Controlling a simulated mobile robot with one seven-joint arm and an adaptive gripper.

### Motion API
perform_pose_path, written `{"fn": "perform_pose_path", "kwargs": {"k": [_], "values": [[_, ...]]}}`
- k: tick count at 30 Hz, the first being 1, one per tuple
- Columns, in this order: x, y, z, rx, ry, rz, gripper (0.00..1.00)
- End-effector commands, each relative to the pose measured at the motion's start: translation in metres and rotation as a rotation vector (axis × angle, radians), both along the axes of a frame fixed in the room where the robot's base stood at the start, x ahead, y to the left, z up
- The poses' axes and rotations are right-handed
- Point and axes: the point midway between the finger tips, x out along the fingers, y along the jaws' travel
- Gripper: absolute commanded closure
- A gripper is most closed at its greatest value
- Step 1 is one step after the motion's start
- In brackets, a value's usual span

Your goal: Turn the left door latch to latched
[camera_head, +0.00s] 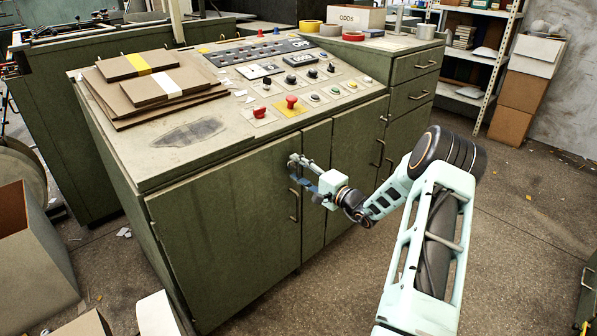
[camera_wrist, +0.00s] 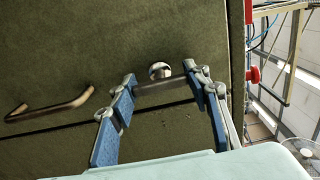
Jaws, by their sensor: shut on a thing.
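The left door (camera_head: 225,215) is a green cabinet door, closed, below the sloped control panel. Its latch (camera_head: 293,162) is a small metal part near the door's upper right corner, partly hidden by my gripper (camera_head: 309,175). In the wrist view the latch (camera_wrist: 160,71) shows a round metal hub with a bar beside it. The bar spans between the blue fingers of my gripper (camera_wrist: 163,86), which is shut on it. The exact turn of the latch is hard to tell.
A bar handle (camera_head: 295,205) sits on the door below the latch; it also shows in the wrist view (camera_wrist: 50,106). Red mushroom buttons (camera_head: 291,102) stand on the panel above. Drawers (camera_head: 412,65) are at right. The floor at front right is clear.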

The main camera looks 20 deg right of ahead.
Motion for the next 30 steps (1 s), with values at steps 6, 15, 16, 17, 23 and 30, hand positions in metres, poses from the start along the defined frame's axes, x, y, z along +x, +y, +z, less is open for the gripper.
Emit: {"fn": "perform_pose_path", "kwargs": {"k": [6,15,16,17,23,30], "values": [[0.000,0.000,0.000,-0.006,-0.001,0.001,0.80],[0.000,0.000,0.000,-0.005,-0.001,0.001,0.39],[0.000,0.000,0.000,-0.005,-0.001,0.001,0.38],[0.000,0.000,0.000,-0.005,-0.001,0.001,0.38],[0.000,0.000,0.000,-0.004,-0.001,0.000,0.38],[-0.022,-0.010,0.000,-0.005,0.000,-0.002,0.38]]}}
